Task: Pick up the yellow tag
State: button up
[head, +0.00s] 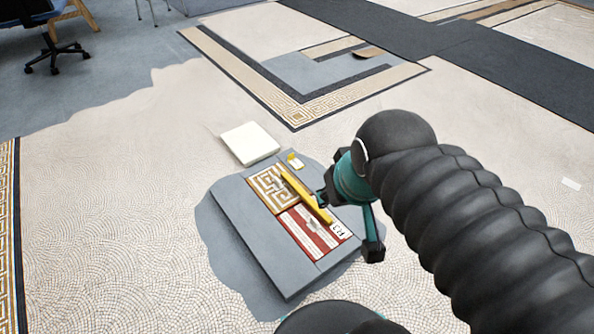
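A small yellow-and-white tag (295,161) lies at the far edge of the grey slab (238,232). A long yellow bar-like object (304,193) lies across the patterned panel on the slab. A white label with dark writing (340,230) sits at the panel's right end. My gripper (350,205), teal with black fingertips, is to the right of the yellow bar and nearer to me than the small tag. Its fingers look spread apart, with nothing seen between them. Whether it touches the bar is unclear. My arm hides part of the floor behind it.
A cream square block (250,142) lies just beyond the slab. A patterned mosaic panel (270,188) and a red-and-white striped piece (311,233) lie on the slab. An office chair (55,50) stands far left. The mosaic floor to the left is clear.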

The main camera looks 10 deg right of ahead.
aim_at(295, 162)
jog(key=k, duration=1.4)
jog(key=u, duration=0.75)
jog(key=i, duration=6.15)
jog(key=z, duration=3.5)
